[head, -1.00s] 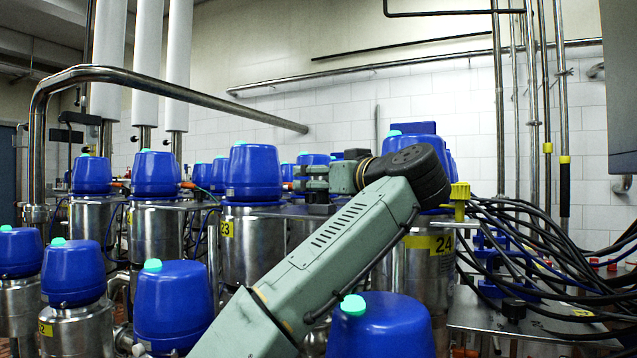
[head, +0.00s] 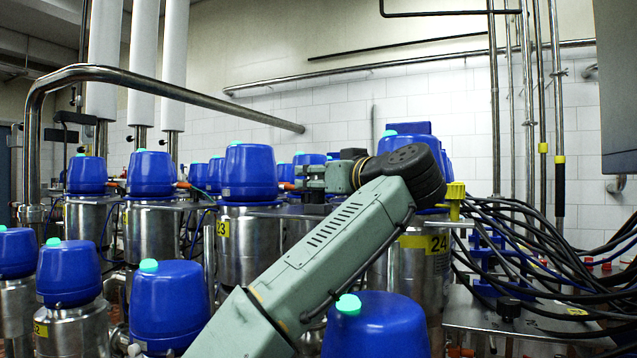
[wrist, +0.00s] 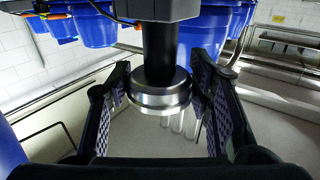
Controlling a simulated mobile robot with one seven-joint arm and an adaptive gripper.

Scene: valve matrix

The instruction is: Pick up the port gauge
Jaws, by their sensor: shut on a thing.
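The port gauge (wrist: 161,96) shows in the wrist view as a bright steel disc on a black cylindrical shaft, with a dark block at the top of the picture. My gripper (wrist: 160,82) has its two dark perforated fingers on either side of the steel disc and is shut on it. The far side of the disc and the exact contact at the pads are hard to see. In the head view my green arm crosses the middle; the gauge and the fingers cannot be made out there.
Blue-capped valves stand close around my arm, including a near one (head: 375,325) and one marked 23 (head: 249,172). A steel pipe (head: 180,93) arches at upper left. Black cables (head: 545,250) and a metal shelf (head: 470,312) lie at right.

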